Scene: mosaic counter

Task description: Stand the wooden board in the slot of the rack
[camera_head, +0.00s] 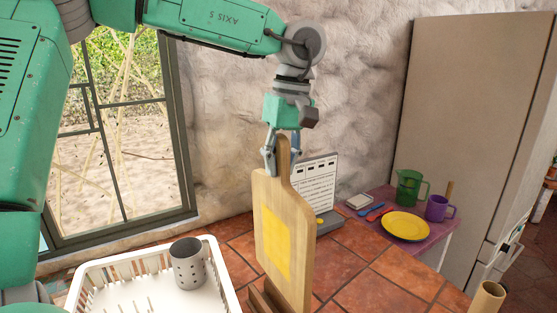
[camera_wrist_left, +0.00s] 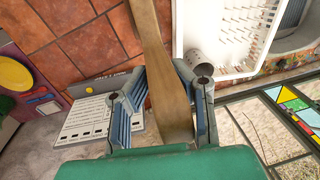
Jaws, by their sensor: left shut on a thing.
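The wooden board (camera_head: 297,245) is pale wood with a yellow square on its face and a narrow handle at the top. It hangs nearly upright over the counter in the head view. My left gripper (camera_head: 283,150) is shut on the handle from above. The left wrist view shows the handle (camera_wrist_left: 158,70) between the two fingers. The rack (camera_head: 257,300) is darker brown wood, at the bottom edge of the head view by the board's lower end. Most of the rack is out of frame or hidden, so I cannot tell whether the board is in its slot. My right gripper is not in view.
A white dish basket (camera_head: 138,262) with a grey perforated cup (camera_head: 187,264) stands left of the board. A printed sheet on a stand (camera_head: 318,185) is behind it. A purple mat (camera_head: 447,239) to the right bears a yellow plate (camera_head: 405,226), green jug (camera_head: 408,188) and purple mug (camera_head: 437,208).

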